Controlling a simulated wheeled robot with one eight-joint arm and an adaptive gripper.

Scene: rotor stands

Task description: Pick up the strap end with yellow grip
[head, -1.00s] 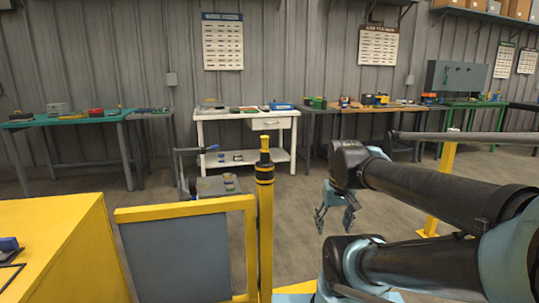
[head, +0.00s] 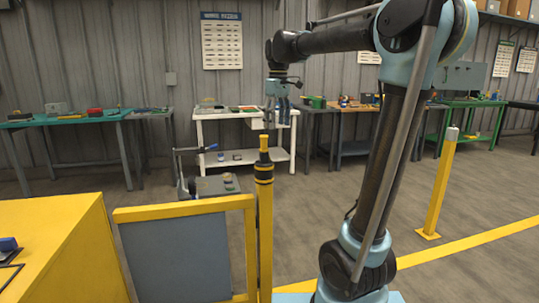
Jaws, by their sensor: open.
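A yellow post (head: 264,215) with black bands stands upright in front of me, with a narrow yellow tip (head: 264,142) on top. I cannot clearly make out a strap; the yellow tip may be its grip, but the view is too small to tell. My gripper (head: 278,122) is open and empty, fingers pointing down. In the picture it is just above and slightly right of the yellow tip, apart from it. How far it is in depth is hard to judge.
A yellow-framed grey panel (head: 182,255) adjoins the post's left side. A yellow cabinet (head: 60,245) stands at left. Another yellow post (head: 438,190) stands at right. A white table (head: 220,116) and other benches line the back wall. The floor at right is mostly clear.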

